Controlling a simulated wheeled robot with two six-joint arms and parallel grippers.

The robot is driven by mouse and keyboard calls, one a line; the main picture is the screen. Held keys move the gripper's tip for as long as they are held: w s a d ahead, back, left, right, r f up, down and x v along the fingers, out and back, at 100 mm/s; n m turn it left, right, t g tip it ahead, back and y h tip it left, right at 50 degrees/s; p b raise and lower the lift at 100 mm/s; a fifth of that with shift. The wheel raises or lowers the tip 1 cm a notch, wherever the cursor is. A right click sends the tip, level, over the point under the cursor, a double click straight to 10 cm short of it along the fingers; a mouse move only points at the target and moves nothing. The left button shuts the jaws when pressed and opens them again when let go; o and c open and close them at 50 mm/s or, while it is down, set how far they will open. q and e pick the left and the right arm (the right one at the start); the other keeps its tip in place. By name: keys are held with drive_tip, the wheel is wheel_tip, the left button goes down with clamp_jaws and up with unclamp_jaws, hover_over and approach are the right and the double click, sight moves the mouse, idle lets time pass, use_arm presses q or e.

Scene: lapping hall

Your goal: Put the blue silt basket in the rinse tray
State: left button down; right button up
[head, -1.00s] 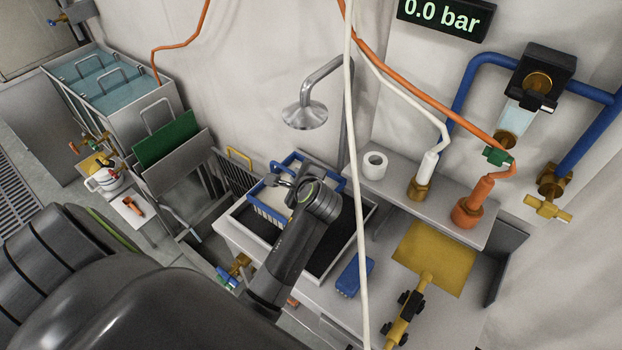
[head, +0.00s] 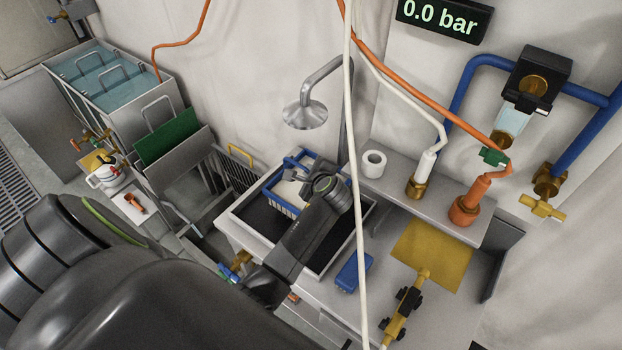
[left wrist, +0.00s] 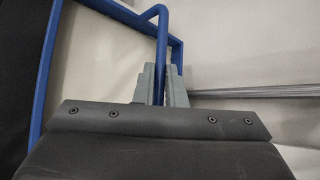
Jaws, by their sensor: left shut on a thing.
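The blue silt basket (head: 281,206), an open blue frame with slatted sides and a pale inside, is over the rinse tray (head: 240,236), a white-rimmed tray with a dark floor. Whether its bottom touches the tray floor I cannot tell. My left gripper (head: 300,166) is at the basket's top, and my arm hides its right part. In the left wrist view my left gripper (left wrist: 161,82) is shut on an upright blue bar of the basket (left wrist: 161,45). My right gripper is not in view.
A shower head (head: 304,115) hangs above the tray. A white hose (head: 353,130) runs down just right of my arm. A blue block (head: 352,272) lies right of the tray. A white roll (head: 373,163) stands on the shelf behind. A rack with a green plate (head: 167,140) stands left.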

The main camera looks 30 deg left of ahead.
use_arm(q)
drive_tip(key=shift+w+f+p, duration=0.15)
drive_tip(key=shift+f+p, duration=0.1)
drive_tip(key=shift+f, duration=0.6)
drive_tip(key=shift+w+f+p, duration=0.1)
drive_tip(key=shift+f+p, duration=0.1)
drive_tip(key=shift+f, duration=0.65)
drive_tip(key=c, duration=1.5)
unclamp_jaws()
drive_tip(key=shift+s+f, duration=0.1)
